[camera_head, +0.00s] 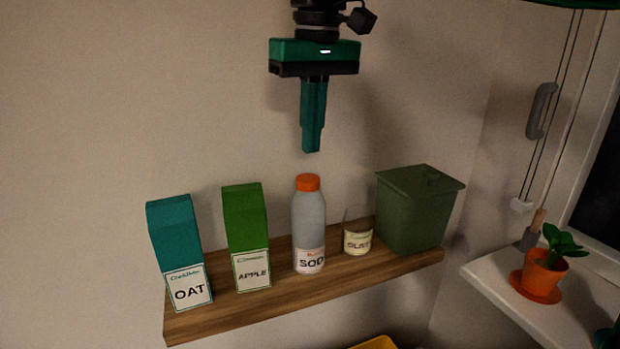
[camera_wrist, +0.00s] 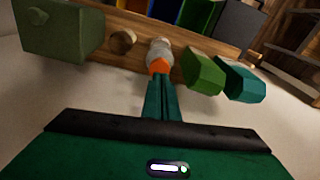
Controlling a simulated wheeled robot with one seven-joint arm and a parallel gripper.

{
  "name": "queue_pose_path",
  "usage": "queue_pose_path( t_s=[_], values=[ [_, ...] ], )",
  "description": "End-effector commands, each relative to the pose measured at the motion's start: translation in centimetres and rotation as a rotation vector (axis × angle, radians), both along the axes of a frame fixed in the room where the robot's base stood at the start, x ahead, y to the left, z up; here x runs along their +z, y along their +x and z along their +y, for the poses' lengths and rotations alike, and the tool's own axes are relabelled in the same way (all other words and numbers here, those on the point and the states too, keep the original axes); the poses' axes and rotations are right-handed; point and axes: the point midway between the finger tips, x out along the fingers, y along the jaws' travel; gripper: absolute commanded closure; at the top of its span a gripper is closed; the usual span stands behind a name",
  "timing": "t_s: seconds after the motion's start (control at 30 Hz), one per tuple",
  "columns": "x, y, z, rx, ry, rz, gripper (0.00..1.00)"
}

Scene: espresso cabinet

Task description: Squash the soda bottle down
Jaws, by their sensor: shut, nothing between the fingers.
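The soda bottle (camera_head: 309,228) stands upright on the wooden shelf, translucent grey with an orange cap and a white label reading "SOD". My gripper (camera_head: 312,150) is shut and empty, pointing down above the bottle's cap with a small gap in the head view. In the wrist view the closed fingertips of my gripper (camera_wrist: 162,78) line up with the orange cap of the bottle (camera_wrist: 160,55). The wrist view does not clearly show the gap. The bottle looks full height, not squashed.
On the wooden shelf (camera_head: 350,275), a green apple carton (camera_head: 246,235) and a teal oat carton (camera_head: 180,250) stand left of the bottle. A glass jar (camera_head: 357,235) and a green lidded bin (camera_head: 415,212) stand right. A potted plant (camera_head: 541,278) sits on the windowsill.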

Motion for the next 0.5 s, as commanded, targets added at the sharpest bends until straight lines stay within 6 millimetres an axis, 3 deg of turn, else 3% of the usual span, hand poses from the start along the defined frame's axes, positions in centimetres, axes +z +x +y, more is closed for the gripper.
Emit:
queue_pose_path(
  t_s=[0.5],
  values=[
    [-1.2,0.1,0.2,0.002,0.002,0.001,1.0]
  ],
)
